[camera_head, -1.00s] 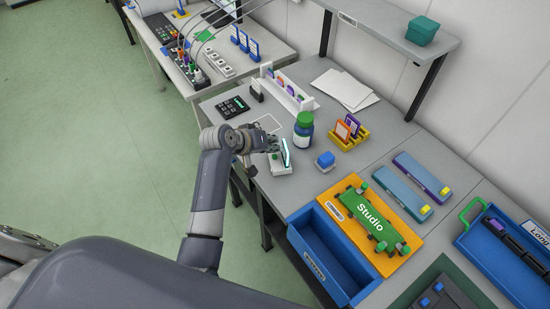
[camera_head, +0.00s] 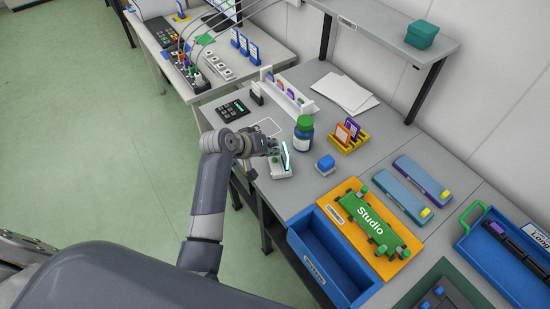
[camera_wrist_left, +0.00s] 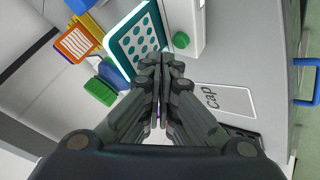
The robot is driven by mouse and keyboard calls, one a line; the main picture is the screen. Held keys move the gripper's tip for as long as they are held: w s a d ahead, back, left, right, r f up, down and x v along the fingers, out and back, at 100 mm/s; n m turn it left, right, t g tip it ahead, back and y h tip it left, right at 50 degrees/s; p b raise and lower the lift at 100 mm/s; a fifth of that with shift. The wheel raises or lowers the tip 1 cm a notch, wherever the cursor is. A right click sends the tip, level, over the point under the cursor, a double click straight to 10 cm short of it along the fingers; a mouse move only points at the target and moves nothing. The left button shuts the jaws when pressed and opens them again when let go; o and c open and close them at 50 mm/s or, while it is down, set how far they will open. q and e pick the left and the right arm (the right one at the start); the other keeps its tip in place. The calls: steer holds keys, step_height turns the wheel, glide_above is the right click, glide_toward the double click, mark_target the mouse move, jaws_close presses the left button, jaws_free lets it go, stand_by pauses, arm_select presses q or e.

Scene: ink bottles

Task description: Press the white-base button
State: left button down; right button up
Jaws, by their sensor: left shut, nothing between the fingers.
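The white base (camera_head: 282,171) stands at the near edge of the grey table, beside a teal-edged panel (camera_head: 286,156). In the left wrist view the white base (camera_wrist_left: 190,14) carries a round green button (camera_wrist_left: 181,40), and the panel (camera_wrist_left: 138,42) has teal dots. My left gripper (camera_head: 274,149) is at the base with its fingers together and empty. In the wrist view its fingertips (camera_wrist_left: 161,62) are just beside the green button and overlap the panel's lower edge; I cannot tell whether they touch anything. My right gripper is out of view.
A blue block on a pale base (camera_head: 325,164) and a green-capped bottle (camera_head: 303,133) stand close to the right. A black keypad (camera_head: 232,108) lies behind to the left. A blue open drawer (camera_head: 325,252) juts out in front.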

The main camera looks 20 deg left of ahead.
mark_target(272, 160)
arm_select(q)
steer(key=shift+f, duration=0.1)
stand_by(0.3)
steer(key=shift+f, duration=0.35)
steer(key=shift+f, duration=0.5)
stand_by(0.6)
steer(key=shift+r+p, duration=0.95)
steer(key=shift+p, duration=0.1)
step_height(272, 160, up, 6)
steer(key=p, duration=0.6)
